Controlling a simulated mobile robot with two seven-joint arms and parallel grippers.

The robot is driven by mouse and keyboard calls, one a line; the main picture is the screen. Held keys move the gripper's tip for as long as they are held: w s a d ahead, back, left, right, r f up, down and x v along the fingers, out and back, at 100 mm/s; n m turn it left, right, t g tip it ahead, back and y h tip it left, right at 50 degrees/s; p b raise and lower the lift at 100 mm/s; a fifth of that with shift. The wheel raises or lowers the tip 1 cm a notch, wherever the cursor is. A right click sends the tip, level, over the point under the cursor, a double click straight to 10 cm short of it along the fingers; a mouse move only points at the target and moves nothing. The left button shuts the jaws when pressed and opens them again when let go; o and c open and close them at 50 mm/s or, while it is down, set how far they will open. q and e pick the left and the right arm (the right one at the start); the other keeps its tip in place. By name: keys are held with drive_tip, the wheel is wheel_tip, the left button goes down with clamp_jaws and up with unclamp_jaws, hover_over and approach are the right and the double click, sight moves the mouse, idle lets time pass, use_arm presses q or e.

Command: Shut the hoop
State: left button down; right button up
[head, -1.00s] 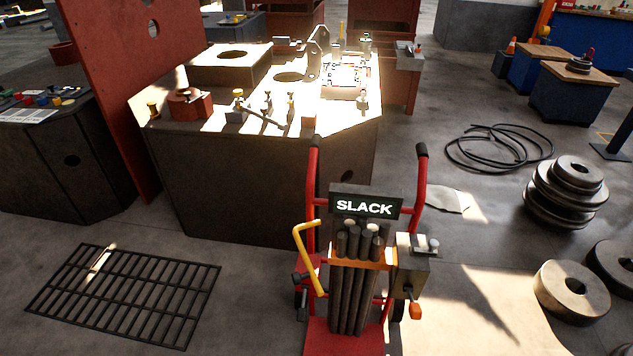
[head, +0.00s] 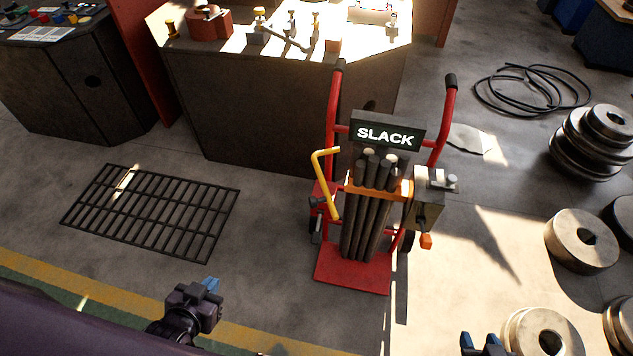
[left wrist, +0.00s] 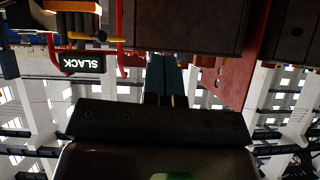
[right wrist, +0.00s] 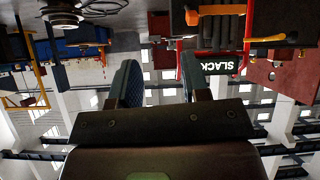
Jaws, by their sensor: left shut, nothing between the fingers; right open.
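A red hand truck (head: 352,272) carries a bundle of upright dark rods (head: 366,225). An orange band (head: 398,188), apparently the hoop, crosses the rods' front; I cannot tell whether it is closed. A yellow bent handle (head: 333,195) stands at its left and a grey box (head: 425,205) with an orange-tipped lever (head: 426,241) at its right. A sign (head: 387,134) above reads SLACK. My left gripper (head: 211,285) is shut and empty, left of the truck and apart from it. My right gripper (head: 482,342) is open and empty at the bottom, right of the truck; its fingers show in the right wrist view (right wrist: 160,78).
A dark workbench (head: 270,110) stands behind the truck. A black floor grate (head: 150,212) lies to the left. Heavy rollers (head: 580,240) stand on the right, with a coiled black cable (head: 530,90) behind. Floor between grate and truck is clear.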

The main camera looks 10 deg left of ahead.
drive_tip(key=shift+w+a+r, duration=0.1)
drive_tip(key=shift+w+a, duration=0.15)
drive_tip(key=shift+w, duration=0.05)
use_arm(q)
drive_tip(key=w+d+f+n+g+h+b, duration=0.25)
drive_tip(key=w+d+f+h+b, duration=0.2)
drive_tip(key=w+h, duration=0.35)
drive_tip(key=shift+w+d+r+n+g+h+b, duration=0.35)
drive_tip(key=shift+w+d+r+n+h+b, duration=0.65)
drive_tip(key=shift+w, duration=2)
drive_tip(key=shift+w+d+r+n+g+h+b, duration=0.4)
drive_tip(key=shift+w+n+h+b, duration=0.65)
drive_tip(key=shift+w+h+b, duration=1.4)
drive_tip(key=w+p+x, duration=0.1)
drive_tip(key=x, duration=1.2)
drive_tip(key=shift+w+a+f+y, duration=0.15)
drive_tip(key=shift+a+f+y, duration=0.1)
drive_tip(key=shift+f+y, duration=0.2)
use_arm(e)
wheel_tip(320, 180, down, 9)
drive_tip(key=s+g, duration=0.1)
drive_tip(key=shift+d, duration=0.1)
use_arm(q)
drive_tip(key=shift+d+r, duration=0.1)
